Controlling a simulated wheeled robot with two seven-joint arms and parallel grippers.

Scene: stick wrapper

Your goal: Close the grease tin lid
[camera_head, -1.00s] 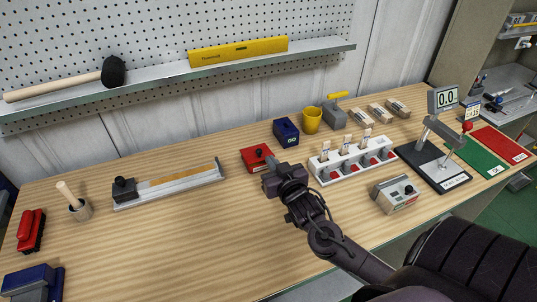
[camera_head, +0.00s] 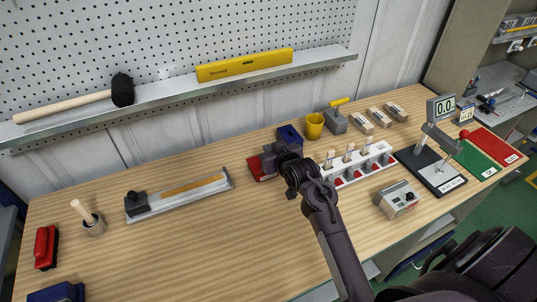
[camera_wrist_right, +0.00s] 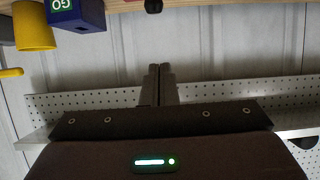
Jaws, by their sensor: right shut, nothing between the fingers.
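A small red box (camera_head: 262,170) stands mid-table and may be the grease tin; its lid cannot be made out clearly, as my right gripper covers part of it in the head view. My right gripper (camera_head: 268,158) is over or just beside this box; whether it touches cannot be told. In the right wrist view the two fingers (camera_wrist_right: 156,82) are together with nothing between them. A small dark knob (camera_wrist_right: 153,5) shows at the top edge there. My left gripper is not in view.
A blue box (camera_head: 289,135) and a yellow cup (camera_head: 314,126) stand behind the gripper. A white rack (camera_head: 372,165) with red parts is to the right. A metal rail fixture (camera_head: 180,198) is to the left. The front middle of the table is clear.

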